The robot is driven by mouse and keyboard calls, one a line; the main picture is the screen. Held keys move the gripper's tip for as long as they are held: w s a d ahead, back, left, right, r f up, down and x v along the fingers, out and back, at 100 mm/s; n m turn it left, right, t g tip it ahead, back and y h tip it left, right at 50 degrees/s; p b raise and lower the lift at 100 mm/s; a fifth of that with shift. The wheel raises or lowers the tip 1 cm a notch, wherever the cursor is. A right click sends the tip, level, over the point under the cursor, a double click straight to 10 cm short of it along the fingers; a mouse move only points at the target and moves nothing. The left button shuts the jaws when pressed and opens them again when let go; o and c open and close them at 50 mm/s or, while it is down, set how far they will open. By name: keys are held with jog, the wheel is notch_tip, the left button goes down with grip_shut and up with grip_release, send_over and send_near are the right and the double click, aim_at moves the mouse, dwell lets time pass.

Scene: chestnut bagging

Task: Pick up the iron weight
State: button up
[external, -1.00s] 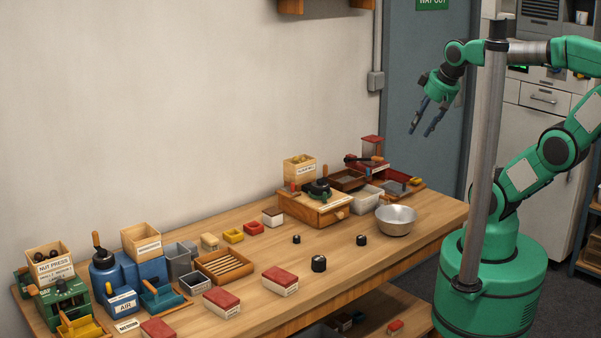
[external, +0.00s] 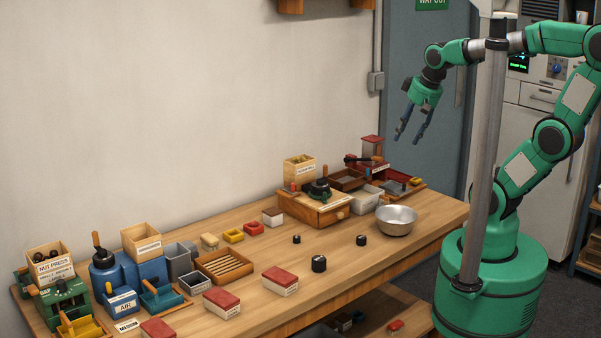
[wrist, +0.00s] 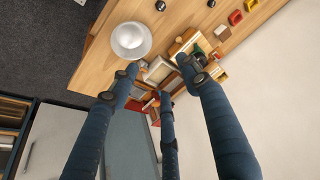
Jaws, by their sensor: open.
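Three small black weights of different sizes stand on the bench: the largest (external: 319,264) near the front, a small one (external: 296,239) behind it, and a middle one (external: 361,240) to the right. I cannot tell which one the task names. Two dark weights also show at the top edge of the wrist view, one near the bowl (wrist: 160,5) and one further right (wrist: 211,3). My gripper (external: 409,139) is open and empty, high above the bench's far right end, well away from the weights. Its blue fingers are spread in the wrist view (wrist: 160,75).
A metal bowl (external: 396,220) stands at the bench's right end. A wooden mill box (external: 314,207) and several trays stand behind it. Red-topped boxes (external: 280,280) lie left of the weights. The wood around the weights is mostly clear. A grey post (external: 486,170) stands before my arm.

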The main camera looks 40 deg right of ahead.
jog(key=w+a+f+m+g, duration=0.2)
jog(key=w+a+f, duration=0.2)
jog(key=w+f, duration=0.5)
jog(key=m+g, duration=0.2)
jog(key=g, duration=0.1)
send_over(362, 237)
notch_tip(362, 237, down, 16)
jog(key=r, duration=0.1)
jog(key=shift+f, duration=0.25)
jog(key=shift+f+b, duration=0.55)
jog(key=shift+f, duration=3.75)
jog(key=shift+f+b, duration=0.7)
jog(key=shift+f, duration=1.9)
